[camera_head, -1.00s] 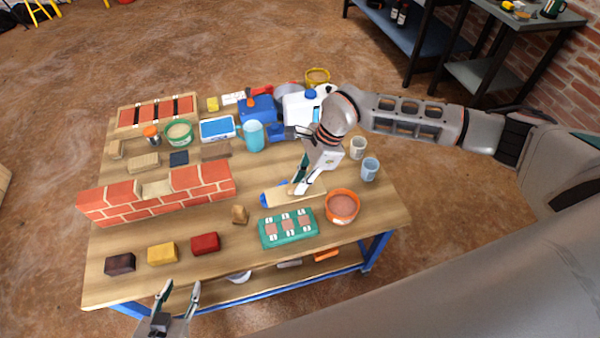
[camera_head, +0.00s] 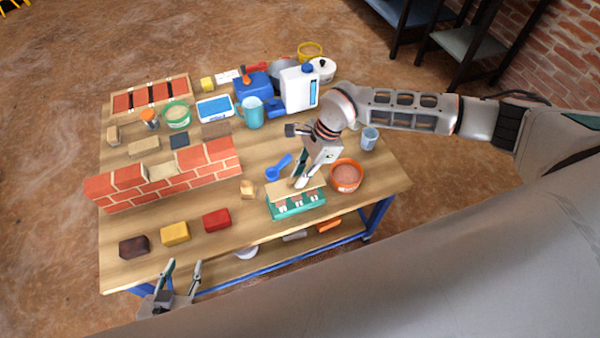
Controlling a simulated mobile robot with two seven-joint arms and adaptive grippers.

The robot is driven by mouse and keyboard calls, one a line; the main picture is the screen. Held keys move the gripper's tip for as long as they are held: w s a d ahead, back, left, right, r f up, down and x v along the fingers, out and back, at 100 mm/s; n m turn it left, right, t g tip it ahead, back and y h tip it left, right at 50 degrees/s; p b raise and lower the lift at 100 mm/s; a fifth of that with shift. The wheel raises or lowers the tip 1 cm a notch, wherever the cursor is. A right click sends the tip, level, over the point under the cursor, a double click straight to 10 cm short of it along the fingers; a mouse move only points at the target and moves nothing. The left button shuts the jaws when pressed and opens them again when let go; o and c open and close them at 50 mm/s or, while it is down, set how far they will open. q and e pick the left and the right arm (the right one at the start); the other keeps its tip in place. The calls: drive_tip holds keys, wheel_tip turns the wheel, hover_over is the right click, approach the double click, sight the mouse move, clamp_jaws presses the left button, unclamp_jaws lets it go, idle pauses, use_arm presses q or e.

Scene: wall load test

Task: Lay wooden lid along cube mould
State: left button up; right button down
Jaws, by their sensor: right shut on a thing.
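The cube mould (camera_head: 285,213) is a teal-green tray with several pinkish cells, near the front right of the table. The wooden lid (camera_head: 281,187), a thin pale board, is at the mould's back edge and hides its rear part. I cannot tell if it touches the mould. My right gripper (camera_head: 300,183) is shut on the lid from above. My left gripper (camera_head: 185,265) is open and empty, off the table's front edge.
An orange bucket (camera_head: 345,176) stands close right of the mould. A blue scoop (camera_head: 279,167) lies behind the lid. A small tan block (camera_head: 248,189) lies to the left. A brick wall piece (camera_head: 166,177) and coloured blocks (camera_head: 175,234) stand further left.

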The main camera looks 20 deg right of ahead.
drive_tip(key=shift+f+b, duration=1.6)
drive_tip(key=shift+f, duration=1)
drive_tip(key=shift+f+b, duration=0.3)
drive_tip(key=shift+f, duration=0.25)
drive_tip(key=c, duration=1.9)
unclamp_jaws()
drive_tip(key=shift+r, duration=0.1)
drive_tip(key=v, duration=1.2)
